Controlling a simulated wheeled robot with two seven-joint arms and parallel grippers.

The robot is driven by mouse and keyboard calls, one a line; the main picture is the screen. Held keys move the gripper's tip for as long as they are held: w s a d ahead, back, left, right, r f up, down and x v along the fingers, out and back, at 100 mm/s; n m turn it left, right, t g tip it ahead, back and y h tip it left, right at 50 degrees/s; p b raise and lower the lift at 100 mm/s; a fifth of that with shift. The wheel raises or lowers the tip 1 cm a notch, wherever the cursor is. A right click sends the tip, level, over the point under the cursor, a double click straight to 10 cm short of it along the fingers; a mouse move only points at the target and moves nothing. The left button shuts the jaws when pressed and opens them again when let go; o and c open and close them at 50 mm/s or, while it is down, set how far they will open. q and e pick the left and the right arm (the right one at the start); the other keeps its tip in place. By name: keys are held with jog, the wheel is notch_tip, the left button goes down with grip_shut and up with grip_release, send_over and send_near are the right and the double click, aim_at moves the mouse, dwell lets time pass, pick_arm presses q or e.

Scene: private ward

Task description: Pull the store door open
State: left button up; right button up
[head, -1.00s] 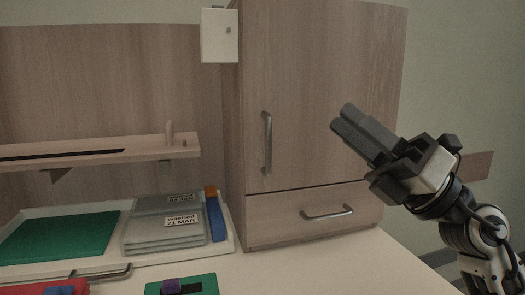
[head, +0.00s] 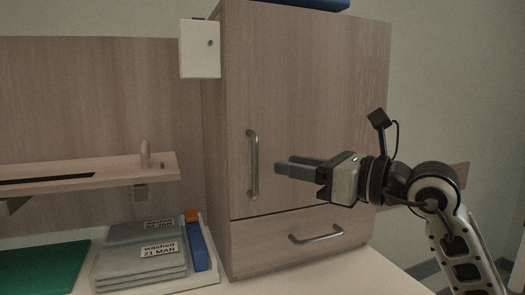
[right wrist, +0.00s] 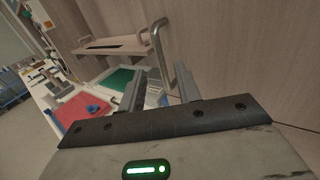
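The store door (head: 310,90) is a tall wood-grain cabinet door and looks shut. Its upright metal bar handle (head: 253,165) is near the door's left edge. My right gripper (head: 280,168) points left at the handle, its fingertips a short gap to the right of it. In the right wrist view the two fingers (right wrist: 155,92) are spread with nothing between them, and the handle (right wrist: 158,45) shows just beyond the fingertips. My left gripper is in neither view.
A drawer (head: 300,240) with its own bar handle (head: 316,236) is below the door. A white box (head: 200,48) sticks out at the cabinet's upper left. A shelf (head: 90,175), grey washed packs (head: 140,262) and a green mat (head: 40,268) are to the left.

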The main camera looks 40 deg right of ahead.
aim_at(262, 160)
jog(key=shift+p+x, duration=1.1)
jog(key=shift+x, duration=2.45)
grip_shut()
